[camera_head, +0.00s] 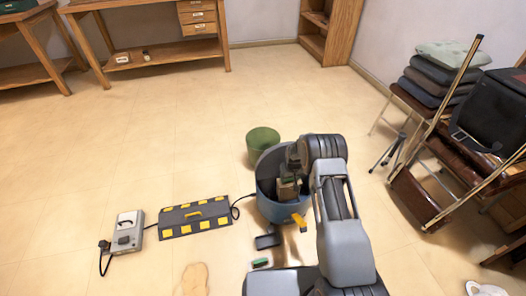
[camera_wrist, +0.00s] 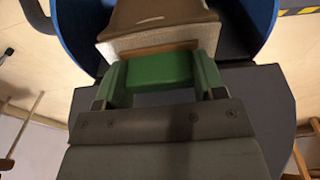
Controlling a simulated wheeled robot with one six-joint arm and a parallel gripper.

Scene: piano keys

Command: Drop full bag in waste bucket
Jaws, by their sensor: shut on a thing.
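In the head view, the bag (camera_head: 288,189) shows as a small tan shape at the mouth of a blue bucket (camera_head: 277,212). The bucket's blue wall (camera_wrist: 75,35) curves around the bag in the wrist view. I cannot tell whether the bag touches the bucket. My arm hides the bucket's right side. A smaller green bucket (camera_head: 263,141) stands just behind it. The pictures do not show which one is the waste bucket.
A black-and-yellow box (camera_head: 195,217) and a grey device (camera_head: 128,232) with a cord lie left of the blue bucket. A dark flat item (camera_head: 267,241) and a brown stain (camera_head: 194,279) are in front. Folding chairs with cushions (camera_head: 440,88) stand right. The back floor is clear.

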